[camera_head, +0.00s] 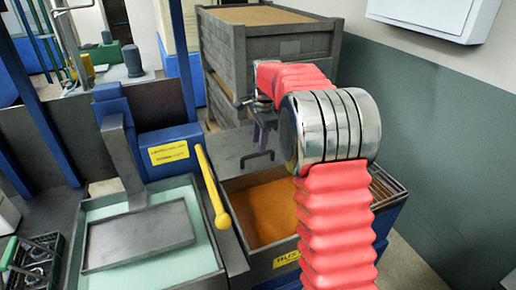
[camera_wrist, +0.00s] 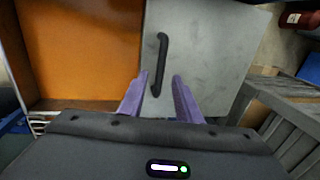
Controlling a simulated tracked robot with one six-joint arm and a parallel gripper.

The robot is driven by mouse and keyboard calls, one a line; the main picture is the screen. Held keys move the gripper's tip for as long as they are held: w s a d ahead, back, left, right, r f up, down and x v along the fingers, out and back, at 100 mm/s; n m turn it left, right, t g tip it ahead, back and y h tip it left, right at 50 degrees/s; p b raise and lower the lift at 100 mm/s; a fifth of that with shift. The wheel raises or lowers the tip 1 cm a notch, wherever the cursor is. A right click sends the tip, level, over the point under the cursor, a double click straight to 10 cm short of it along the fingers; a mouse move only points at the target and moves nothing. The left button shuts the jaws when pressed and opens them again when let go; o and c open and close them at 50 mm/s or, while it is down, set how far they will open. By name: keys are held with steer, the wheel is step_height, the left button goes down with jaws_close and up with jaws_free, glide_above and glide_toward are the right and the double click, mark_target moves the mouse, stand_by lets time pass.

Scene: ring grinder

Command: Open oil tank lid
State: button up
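The oil tank lid (camera_wrist: 205,55) is a flat grey plate with a black bar handle (camera_wrist: 162,60). In the head view the lid (camera_head: 232,148) covers the far part of the tank, and its handle (camera_head: 257,160) stands up near the lid's front edge. The tank's uncovered part shows orange oil (camera_head: 265,210). My gripper (camera_wrist: 160,75) has two purple fingers spread apart, with the handle's near end between the fingertips in the picture. Clear space shows on both sides of the handle. In the head view my gripper (camera_head: 260,136) hangs over the lid, partly hidden by my arm.
Grey slatted crates (camera_head: 280,45) stand close behind the tank; one also shows at the right in the wrist view (camera_wrist: 292,100). A yellow lever (camera_head: 212,185) and a basin of pale green liquid (camera_head: 165,255) are to the left. A green wall (camera_head: 440,140) bounds the right.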

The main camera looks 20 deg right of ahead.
step_height(320, 180, up, 9)
steer(key=s, duration=0.1)
steer(key=shift+s+f, duration=0.2)
steer(key=shift+s, duration=0.2)
stand_by(0.3)
steer(key=s+a+f+n, duration=0.1)
steer(key=s+f+n, duration=0.4)
steer(key=n, duration=0.2)
steer(key=s+a+n+t, duration=0.1)
steer(key=s+a+n, duration=0.2)
steer(key=s, duration=0.7)
steer(key=s+a+r+n+t, duration=0.1)
steer(key=s+a+n, duration=0.3)
steer(key=s, duration=0.7)
steer(key=s+a+n+t, duration=0.1)
steer(key=s+a+n, duration=0.2)
steer(key=s, duration=0.7)
steer(key=shift+s+a+r+n, duration=0.3)
steer(key=shift+a+r, duration=0.05)
steer(key=shift+a, duration=0.55)
